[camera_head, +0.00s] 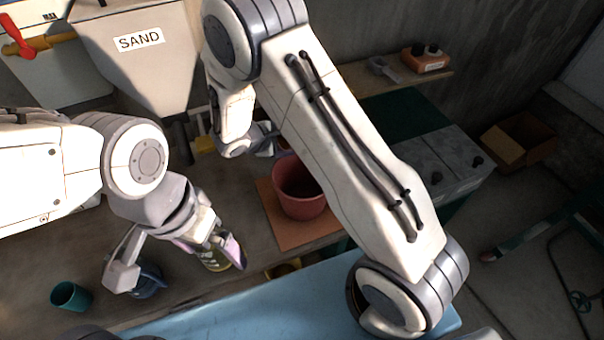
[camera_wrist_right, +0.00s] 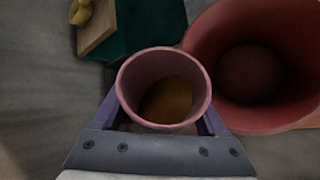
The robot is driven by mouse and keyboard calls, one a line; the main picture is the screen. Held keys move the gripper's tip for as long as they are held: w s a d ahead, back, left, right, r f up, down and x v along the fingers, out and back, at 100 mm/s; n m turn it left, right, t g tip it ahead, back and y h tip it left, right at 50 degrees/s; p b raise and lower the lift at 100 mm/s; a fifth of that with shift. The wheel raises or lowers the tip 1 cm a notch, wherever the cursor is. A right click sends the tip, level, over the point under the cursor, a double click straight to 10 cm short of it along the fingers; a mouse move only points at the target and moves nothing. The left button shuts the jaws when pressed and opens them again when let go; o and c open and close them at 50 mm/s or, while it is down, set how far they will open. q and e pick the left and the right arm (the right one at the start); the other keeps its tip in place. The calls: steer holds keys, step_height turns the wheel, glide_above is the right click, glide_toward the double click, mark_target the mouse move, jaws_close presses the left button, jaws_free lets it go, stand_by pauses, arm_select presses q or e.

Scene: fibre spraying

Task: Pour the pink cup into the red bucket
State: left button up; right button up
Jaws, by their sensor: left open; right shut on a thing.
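The pink cup (camera_wrist_right: 121,91) is between the purple fingers of my right gripper (camera_wrist_right: 160,118), which is shut on it. Brown-orange material shows inside the cup. The red bucket (camera_wrist_right: 215,45) is just right of the cup in the wrist view; a darker round patch shows inside it. In the head view the red bucket (camera_head: 302,205) stands on an orange mat (camera_head: 283,235), partly behind my right arm. The cup cannot be made out there. My left gripper (camera_head: 182,262) is open, low over the bench at left, near a jar and a dark blue cup.
A teal cup (camera_head: 70,296), a dark blue cup (camera_head: 150,281) and a jar with a yellowish base (camera_head: 216,262) stand on the bench at left. A hopper labelled SAND (camera_head: 140,60) is at the back. A grey cabinet (camera_head: 445,165) is at right.

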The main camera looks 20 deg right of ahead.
steer(key=shift+w+a+r+m+t+y+b, duration=0.1)
steer(key=shift+r+m+t+y+b, duration=0.6)
steer(key=shift+b, duration=0.95)
steer(key=shift+r+m+t+y+b, duration=0.1)
steer(key=shift+r+m+t+b, duration=0.25)
steer(key=shift+t+b, duration=1)
